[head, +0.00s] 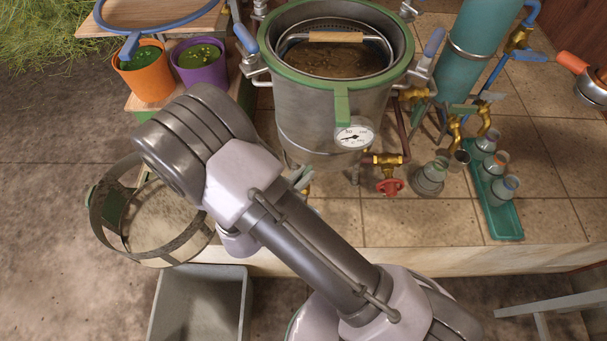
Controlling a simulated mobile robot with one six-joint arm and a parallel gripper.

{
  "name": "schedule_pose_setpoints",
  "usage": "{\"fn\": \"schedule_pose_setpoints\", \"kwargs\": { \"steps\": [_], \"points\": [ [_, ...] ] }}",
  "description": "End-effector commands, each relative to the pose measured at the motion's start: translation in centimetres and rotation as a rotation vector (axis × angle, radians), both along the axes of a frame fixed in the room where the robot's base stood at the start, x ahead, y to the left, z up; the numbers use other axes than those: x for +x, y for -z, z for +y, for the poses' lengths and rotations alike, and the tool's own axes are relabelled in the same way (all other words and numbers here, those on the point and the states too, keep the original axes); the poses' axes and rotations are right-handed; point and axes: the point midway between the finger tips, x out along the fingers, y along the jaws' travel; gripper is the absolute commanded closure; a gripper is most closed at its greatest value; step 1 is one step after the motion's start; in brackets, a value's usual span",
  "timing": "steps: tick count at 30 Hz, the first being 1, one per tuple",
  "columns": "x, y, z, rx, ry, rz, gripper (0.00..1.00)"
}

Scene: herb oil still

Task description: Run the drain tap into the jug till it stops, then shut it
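The still pot (318,112) stands on the tiled bench, a steel vessel with a green rim, a dial gauge (354,136) and brown contents. A brass fitting with a red handwheel (389,187) sits low at its right front. Another bit of brass (306,190) shows low at its left front, mostly behind my arm; I cannot tell whether this is the drain tap. No jug is clearly identifiable, and no flow is visible. My arm crosses the middle of the view. My gripper is hidden behind it, so its hold does not show.
A wide metal hoop (96,222) is at the bench's left end. A grey bin (200,306) stands below the front edge. Small bottles stand in a green tray (506,226) at right. Orange (148,82) and purple (203,76) pots sit at upper left. Front-right tiles are clear.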

Motion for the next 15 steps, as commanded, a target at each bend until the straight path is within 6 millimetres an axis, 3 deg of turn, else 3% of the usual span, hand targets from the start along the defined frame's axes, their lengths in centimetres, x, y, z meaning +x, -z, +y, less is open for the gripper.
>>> {"fn": "schedule_pose_setpoints", "kwargs": {
  "steps": [8,15],
  "points": [
    [-0.06,0.04,-0.06,-0.001,-0.02,0.001,1.0],
    [-0.1,0.21,-0.12,-0.003,-0.145,0.003,1.0]
  ]
}}
